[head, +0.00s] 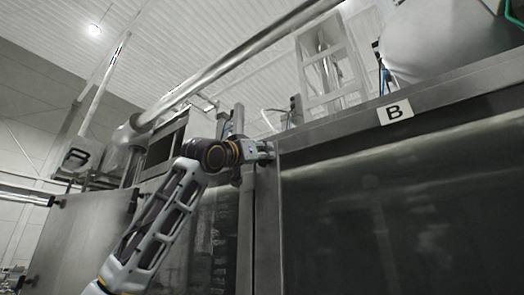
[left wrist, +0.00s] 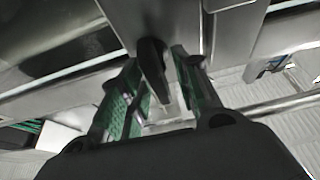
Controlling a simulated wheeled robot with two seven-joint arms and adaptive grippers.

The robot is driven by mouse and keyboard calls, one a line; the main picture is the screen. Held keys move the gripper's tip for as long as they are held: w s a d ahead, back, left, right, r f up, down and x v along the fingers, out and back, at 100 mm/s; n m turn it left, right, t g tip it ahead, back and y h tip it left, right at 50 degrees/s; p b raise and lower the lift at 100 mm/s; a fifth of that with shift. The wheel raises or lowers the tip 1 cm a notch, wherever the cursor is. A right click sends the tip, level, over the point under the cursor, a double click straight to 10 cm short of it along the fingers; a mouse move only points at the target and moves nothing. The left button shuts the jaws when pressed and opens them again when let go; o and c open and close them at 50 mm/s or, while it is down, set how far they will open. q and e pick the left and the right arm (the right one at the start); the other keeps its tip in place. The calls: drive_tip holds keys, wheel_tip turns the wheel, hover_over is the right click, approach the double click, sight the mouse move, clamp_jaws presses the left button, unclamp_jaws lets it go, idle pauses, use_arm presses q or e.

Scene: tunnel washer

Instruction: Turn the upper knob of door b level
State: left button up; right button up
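Door b (head: 400,205) is the wide dark steel door at the right of the head view, under a plate marked B (head: 396,111). My left gripper (head: 265,151) reaches the upper left edge of this door. In the left wrist view, the black upper knob (left wrist: 151,58) hangs on a grey metal upright and points down between the green-padded fingers of my left gripper (left wrist: 156,80). The fingers are apart on either side of it, with a gap showing at the left. Whether the right finger touches the knob is unclear. The head view hides the knob behind the gripper. My right gripper is not seen.
A steel ledge (head: 455,92) runs above the door. A thick pipe (head: 235,62) crosses overhead. Another steel cabinet (head: 75,235) stands at the left. A pale frame (head: 325,65) rises behind the gripper.

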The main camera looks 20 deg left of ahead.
use_arm(q)
drive_tip(key=shift+w, duration=0.1)
clamp_jaws()
idle(0.3)
drive_tip(key=shift+d+m+h, duration=0.1)
drive_tip(key=shift+m+h, duration=0.5)
drive_tip(key=shift+m, duration=0.6)
drive_tip(key=shift+d+m+g+h, duration=0.1)
drive_tip(key=shift+m+g+h, duration=0.35)
drive_tip(key=shift+m, duration=0.6)
drive_tip(key=shift+m+g+h, duration=0.35)
drive_tip(key=shift+m+h, duration=0.2)
drive_tip(key=shift+m, duration=0.5)
drive_tip(key=shift+d+m+g+h, duration=0.1)
drive_tip(key=shift+m+g+h, duration=0.4)
drive_tip(key=shift+m, duration=1)
drive_tip(key=shift+m+g+h, duration=0.3)
drive_tip(key=shift+m+g, duration=0.3)
drive_tip(key=shift+m, duration=0.9)
drive_tip(key=shift+d+f+m+g, duration=0.1)
drive_tip(key=shift+m+g, duration=0.55)
drive_tip(key=shift+m, duration=1)
drive_tip(key=shift+a+f+m+g, duration=0.15)
drive_tip(key=shift+m+g, duration=0.45)
drive_tip(key=shift+m, duration=1)
drive_tip(key=shift+d+f+m+g, duration=0.15)
drive_tip(key=shift+m+g, duration=0.5)
drive_tip(key=shift+m, duration=1)
